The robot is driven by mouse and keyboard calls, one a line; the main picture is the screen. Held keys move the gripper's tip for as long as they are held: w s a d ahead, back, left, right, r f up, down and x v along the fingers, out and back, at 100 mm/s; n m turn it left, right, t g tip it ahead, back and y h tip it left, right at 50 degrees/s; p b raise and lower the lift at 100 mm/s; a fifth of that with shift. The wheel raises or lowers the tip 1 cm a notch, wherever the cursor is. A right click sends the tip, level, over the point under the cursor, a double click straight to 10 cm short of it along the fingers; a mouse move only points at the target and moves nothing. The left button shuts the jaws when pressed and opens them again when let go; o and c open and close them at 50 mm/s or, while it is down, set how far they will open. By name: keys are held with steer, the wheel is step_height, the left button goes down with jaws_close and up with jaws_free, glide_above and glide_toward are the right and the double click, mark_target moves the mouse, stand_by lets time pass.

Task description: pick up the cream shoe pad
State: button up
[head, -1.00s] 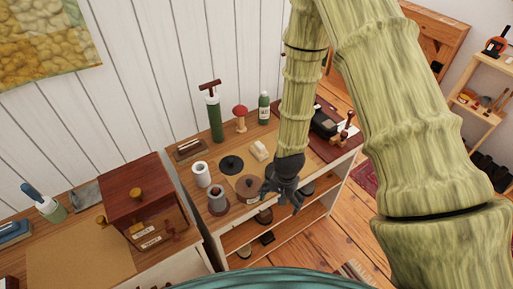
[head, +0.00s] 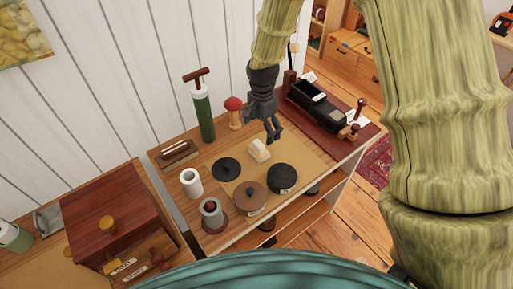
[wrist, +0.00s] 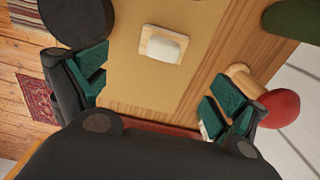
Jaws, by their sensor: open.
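The cream shoe pad (head: 258,150) lies on a tan mat (head: 300,165) on the wooden shelf top. In the wrist view the pad (wrist: 163,45) shows as a white rounded block on a pale cream base, ahead of the fingers and between their lines. My gripper (head: 274,135) is open and empty, above and just right of the pad in the head view. In the wrist view its two green-padded fingers (wrist: 160,95) stand wide apart. The gripper is apart from the pad.
A round black tin (head: 282,178), a brown lidded tin (head: 249,198) and a black disc (head: 226,169) stand near the pad. A red-topped wooden mushroom (head: 234,112) and a green cylinder (head: 203,112) stand behind. A black machine on a board (head: 315,108) is right.

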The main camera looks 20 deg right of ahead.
mark_target(259, 143)
steer(key=shift+s+a+f, duration=0.15)
steer(key=shift+s+f, duration=0.1)
steer(key=shift+f, duration=0.05)
steer(key=f, duration=0.2)
steer(key=f+p, duration=0.1)
steer(key=shift+w+a+f, duration=0.25)
steer(key=shift+w+f, duration=0.15)
steer(key=shift+s+f, duration=0.2)
steer(key=shift+s, duration=0.05)
steer(key=shift+a+f+p, duration=0.1)
steer(key=shift+f+p, duration=1.05)
steer(key=shift+f, duration=0.25)
steer(key=shift+w+f, duration=0.1)
steer(key=shift+f, duration=1.05)
steer(key=c, duration=1.2)
